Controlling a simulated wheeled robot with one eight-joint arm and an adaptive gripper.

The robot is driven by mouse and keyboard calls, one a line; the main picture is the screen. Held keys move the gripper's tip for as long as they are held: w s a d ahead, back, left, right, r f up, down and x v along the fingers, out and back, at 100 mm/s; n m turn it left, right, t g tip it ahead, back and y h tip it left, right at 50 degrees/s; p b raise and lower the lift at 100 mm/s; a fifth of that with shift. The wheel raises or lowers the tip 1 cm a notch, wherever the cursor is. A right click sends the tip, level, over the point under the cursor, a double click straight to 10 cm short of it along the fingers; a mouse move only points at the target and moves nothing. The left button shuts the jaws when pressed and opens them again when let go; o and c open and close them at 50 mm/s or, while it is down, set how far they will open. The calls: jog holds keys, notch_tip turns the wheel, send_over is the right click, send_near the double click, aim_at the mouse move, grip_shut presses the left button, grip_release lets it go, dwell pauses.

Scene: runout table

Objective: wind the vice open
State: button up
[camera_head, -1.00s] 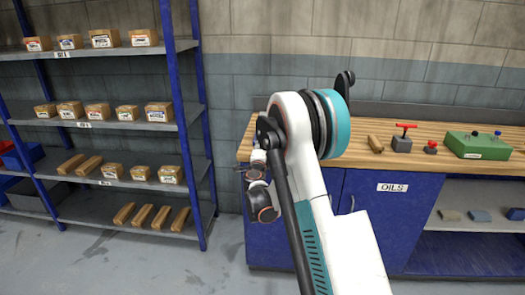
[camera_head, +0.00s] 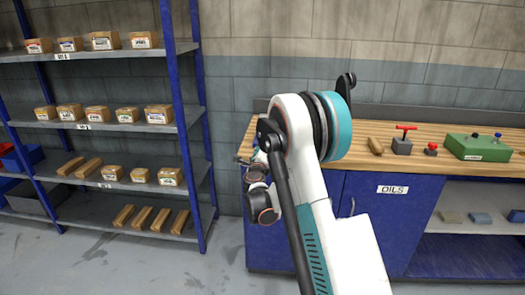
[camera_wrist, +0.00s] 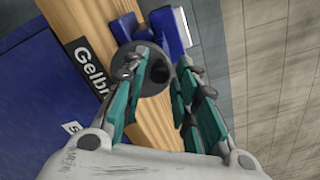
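In the wrist view, the blue vice (camera_wrist: 163,22) stands at the wooden bench's edge, at the top of the picture. A round dark grey piece (camera_wrist: 150,84) with a dark hole lies in front of the blue body, seemingly part of the vice. My gripper (camera_wrist: 163,68) is open, its teal and grey fingers apart on either side of the round piece. I cannot tell whether they touch it. No separate handle bar is clear. In the head view, my arm hides the vice, and my wrist (camera_head: 258,180) is at the bench's left end.
The wooden bench (camera_head: 462,182) carries a wooden block (camera_head: 375,145), a grey block with a red T-handle (camera_head: 402,145), a small red knob (camera_head: 430,149) and a green box (camera_head: 478,147). A blue-framed shelf rack (camera_head: 190,130) with cartons stands left. Floor between them is clear.

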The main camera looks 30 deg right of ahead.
grip_shut()
jog(key=shift+w+a+f+n, duration=0.1)
jog(key=shift+a+n, duration=0.1)
jog(key=shift+n, duration=0.65)
jog(key=shift+w+a+f+n, duration=0.1)
jog(key=shift+a+n, duration=0.05)
jog(key=shift+n, duration=0.7)
jog(key=n, duration=0.3)
jog(key=shift+w+a+f, duration=0.2)
jog(key=shift+a+f, duration=0.05)
jog(key=shift+n, duration=0.3)
jog(key=n, duration=0.3)
jog(key=shift+w+a+f, duration=0.15)
jog(key=shift+a+f, duration=0.1)
jog(key=shift+f, duration=0.1)
